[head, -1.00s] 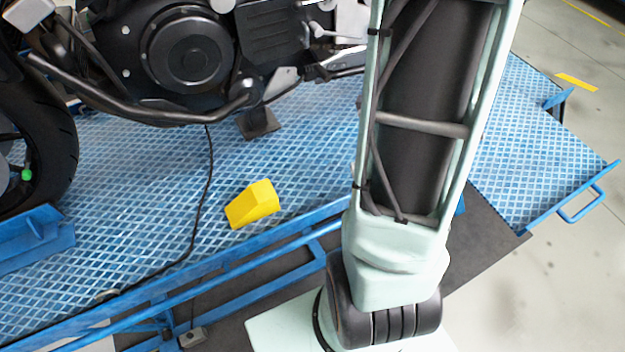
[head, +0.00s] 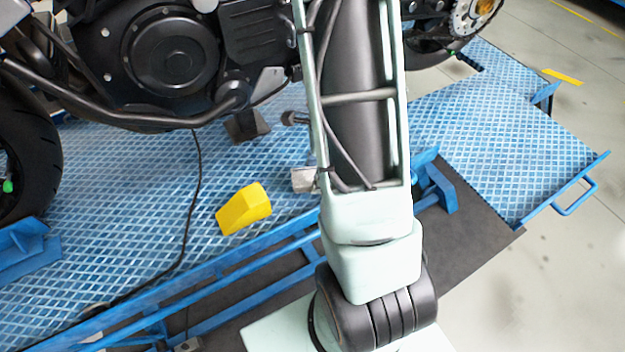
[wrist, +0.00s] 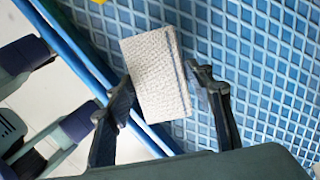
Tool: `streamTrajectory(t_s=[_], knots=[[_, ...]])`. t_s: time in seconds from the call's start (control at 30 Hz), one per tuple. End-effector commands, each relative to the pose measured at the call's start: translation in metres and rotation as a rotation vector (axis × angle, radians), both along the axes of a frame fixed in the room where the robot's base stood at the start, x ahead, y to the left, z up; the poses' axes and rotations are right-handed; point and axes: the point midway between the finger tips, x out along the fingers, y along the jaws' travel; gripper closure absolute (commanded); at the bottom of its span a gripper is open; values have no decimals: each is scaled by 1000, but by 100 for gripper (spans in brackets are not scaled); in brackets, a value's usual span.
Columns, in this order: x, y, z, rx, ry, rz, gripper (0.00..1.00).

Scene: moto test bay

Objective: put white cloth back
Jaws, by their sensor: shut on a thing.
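The white cloth (wrist: 157,72) is a folded, textured rectangle with a dark stripe near one edge. In the wrist view it sits between the two dark fingers of my gripper (wrist: 164,80), which is shut on it. The cloth is over the blue diamond-patterned platform, close to its blue edge rail; its height above the platform is hard to tell. In the head view my arm hides the gripper. A small whitish patch (head: 303,180) beside my arm, right of the yellow wedge, looks like the cloth, but I cannot be sure.
A yellow wedge (head: 243,209) lies on the blue platform (head: 120,185). A black motorcycle (head: 165,55) stands on the platform behind it. A dark cable (head: 197,190) runs across the platform. A blue rail (head: 215,255) borders the near side. The platform's right part (head: 500,140) is clear.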

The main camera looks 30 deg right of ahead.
Motion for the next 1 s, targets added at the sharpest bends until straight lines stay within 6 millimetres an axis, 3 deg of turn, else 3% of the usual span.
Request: streamTrajectory(t_s=[0.23, 0.67, 0.7, 0.83, 1.0], knots=[[3, 4, -35, 1, 4, 0, 78], [4, 4, -42, 0, 0, 1, 78], [4, 4, -41, 0, 0, 1, 47], [4, 4, -40, 0, 0, 1, 34], [4, 4, -40, 0, 0, 1, 34]])
